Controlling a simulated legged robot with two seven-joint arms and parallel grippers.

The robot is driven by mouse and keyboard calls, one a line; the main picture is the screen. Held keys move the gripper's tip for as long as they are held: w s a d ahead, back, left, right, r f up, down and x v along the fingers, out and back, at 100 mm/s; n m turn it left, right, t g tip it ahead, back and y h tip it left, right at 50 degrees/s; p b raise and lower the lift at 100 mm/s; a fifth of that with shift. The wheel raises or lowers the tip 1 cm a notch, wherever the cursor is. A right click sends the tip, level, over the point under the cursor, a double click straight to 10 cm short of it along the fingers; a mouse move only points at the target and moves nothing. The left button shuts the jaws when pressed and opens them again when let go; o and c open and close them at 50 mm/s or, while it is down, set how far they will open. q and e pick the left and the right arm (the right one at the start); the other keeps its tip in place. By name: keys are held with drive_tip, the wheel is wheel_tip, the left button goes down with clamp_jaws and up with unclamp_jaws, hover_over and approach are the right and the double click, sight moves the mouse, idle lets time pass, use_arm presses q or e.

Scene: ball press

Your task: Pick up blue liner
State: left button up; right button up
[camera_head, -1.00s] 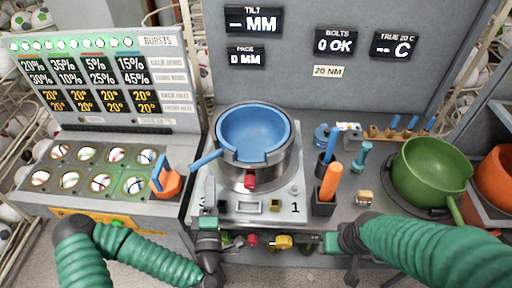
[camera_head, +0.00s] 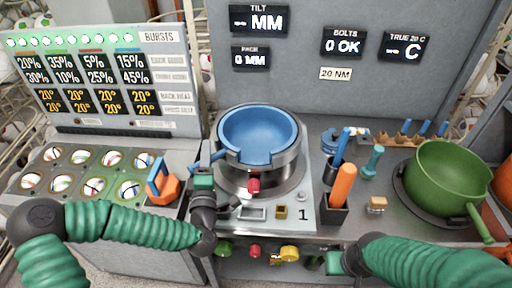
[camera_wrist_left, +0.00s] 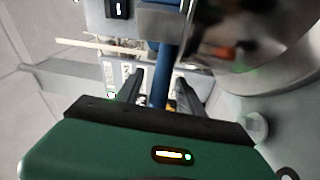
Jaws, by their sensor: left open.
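The blue liner (camera_head: 258,130) is a blue bowl seated in the metal ring of the press (camera_head: 268,180). Its handle (camera_head: 208,161) sticks out to the lower left. My left gripper (camera_head: 203,168) is at the handle, left of the press. In the left wrist view the blue handle (camera_wrist_left: 160,78) runs between the two dark fingers of the open left gripper (camera_wrist_left: 155,88), with gaps beside it. My right gripper (camera_head: 335,262) is low at the front edge, right of the press; its fingers do not show clearly.
An orange block with a blue handle (camera_head: 163,185) stands left of the press. An orange-handled tool in a black holder (camera_head: 333,212) stands to the right. A green pan (camera_head: 447,180) is at the far right. A row of colored knobs (camera_head: 256,250) runs below the front edge.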

use_arm(q)
drive_tip(key=shift+w+a, duration=0.15)
drive_tip(key=shift+w, duration=0.3)
drive_tip(key=shift+s+d, duration=0.1)
drive_tip(key=shift+d, duration=0.15)
drive_tip(key=c, duration=0.7)
clamp_jaws()
drive_tip(key=shift+a, duration=0.1)
